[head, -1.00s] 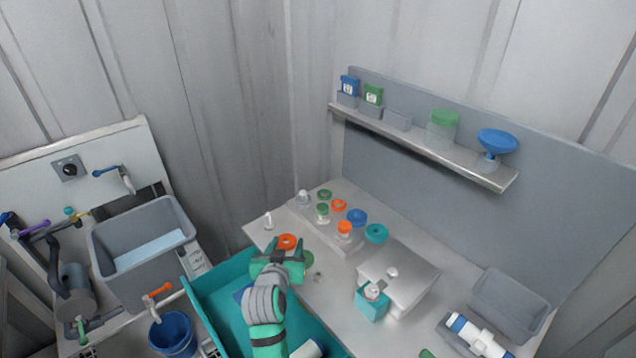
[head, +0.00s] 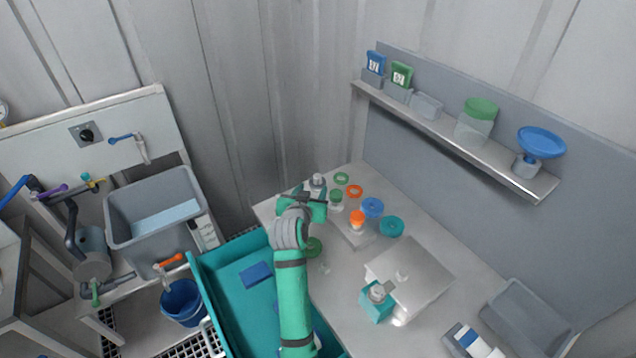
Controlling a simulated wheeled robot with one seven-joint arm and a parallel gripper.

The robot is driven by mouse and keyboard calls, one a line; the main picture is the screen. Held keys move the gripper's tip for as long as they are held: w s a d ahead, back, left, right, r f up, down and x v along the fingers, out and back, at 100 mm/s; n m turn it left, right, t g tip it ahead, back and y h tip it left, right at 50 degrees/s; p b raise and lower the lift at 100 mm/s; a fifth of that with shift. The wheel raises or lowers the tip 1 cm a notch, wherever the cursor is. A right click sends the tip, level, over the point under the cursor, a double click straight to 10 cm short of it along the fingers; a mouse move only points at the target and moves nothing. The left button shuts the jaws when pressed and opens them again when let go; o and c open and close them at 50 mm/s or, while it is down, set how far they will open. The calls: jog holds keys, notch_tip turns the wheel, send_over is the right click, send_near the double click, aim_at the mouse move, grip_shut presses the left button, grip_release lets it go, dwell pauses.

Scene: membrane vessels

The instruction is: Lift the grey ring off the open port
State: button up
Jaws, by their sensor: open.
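A small pale vessel with a grey ring-like top (head: 317,182) stands at the back left end of the raised grey block on the bench, in the head view. It is small, and I cannot tell the ring from the port under it. My gripper (head: 312,193) is open, just in front of this grey piece and overlapping its lower part in the picture. I cannot tell whether they touch. The hand hides part of the bench and the block's left end.
Green (head: 342,178), orange (head: 354,191), blue (head: 372,206) and teal (head: 391,226) rings lie on or by the block. Green-capped (head: 336,198) and orange-capped (head: 357,219) vessels stand close right of my gripper. A shelf (head: 455,140) runs above the bench.

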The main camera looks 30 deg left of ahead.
aim_at(316, 183)
jog(key=shift+x, duration=2.3)
jog(key=shift+w+d+r, duration=0.15)
jog(key=shift+r, duration=0.05)
jog(key=c, duration=0.7)
jog(key=shift+o, duration=0.2)
